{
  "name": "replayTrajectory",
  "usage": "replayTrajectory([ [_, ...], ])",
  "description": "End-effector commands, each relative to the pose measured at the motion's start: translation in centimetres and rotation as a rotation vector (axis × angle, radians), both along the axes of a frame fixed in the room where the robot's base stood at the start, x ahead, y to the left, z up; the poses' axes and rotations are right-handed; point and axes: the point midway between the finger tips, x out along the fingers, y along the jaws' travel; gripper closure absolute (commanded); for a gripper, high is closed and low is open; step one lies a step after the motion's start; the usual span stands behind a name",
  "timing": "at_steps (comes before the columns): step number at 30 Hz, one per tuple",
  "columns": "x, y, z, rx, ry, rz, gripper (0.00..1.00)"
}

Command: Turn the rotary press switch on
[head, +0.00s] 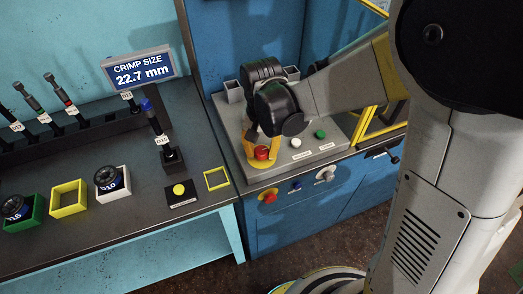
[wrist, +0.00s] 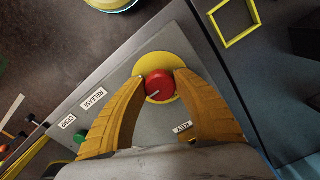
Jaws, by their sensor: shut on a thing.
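A red rotary knob (wrist: 159,86) with a white pointer line sits on a yellow disc (wrist: 184,64) on the grey control panel (wrist: 120,104). My gripper (wrist: 160,84) is shut on the knob, with one yellow finger on each side of it. In the head view the same red knob (head: 262,153) shows between the fingertips of my gripper (head: 262,150), which points down from above. The pointer line runs slantwise in the wrist view. A small label lies beside the knob, partly hidden by a finger.
A white button (head: 296,142) and a green button (head: 320,134) stand to the right on the panel. A dark bench (head: 100,225) with dies stands left.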

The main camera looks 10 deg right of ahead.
Motion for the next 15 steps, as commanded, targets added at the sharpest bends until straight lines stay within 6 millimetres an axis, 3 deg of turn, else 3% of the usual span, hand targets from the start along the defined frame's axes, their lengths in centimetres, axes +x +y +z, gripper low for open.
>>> replayTrajectory([
  [8, -0.04, -0.03, -0.04, -0.001, 0.001, -0.001, 0.95],
  [9, -0.04, -0.03, -0.04, -0.001, 0.001, -0.001, 0.56],
  [10, -0.03, -0.02, -0.04, -0.001, 0.001, -0.001, 0.46],
  [11, -0.03, -0.02, -0.04, 0.000, 0.001, -0.001, 0.41],
  [15, -0.01, -0.02, -0.03, 0.000, 0.000, 0.000, 0.41],
])
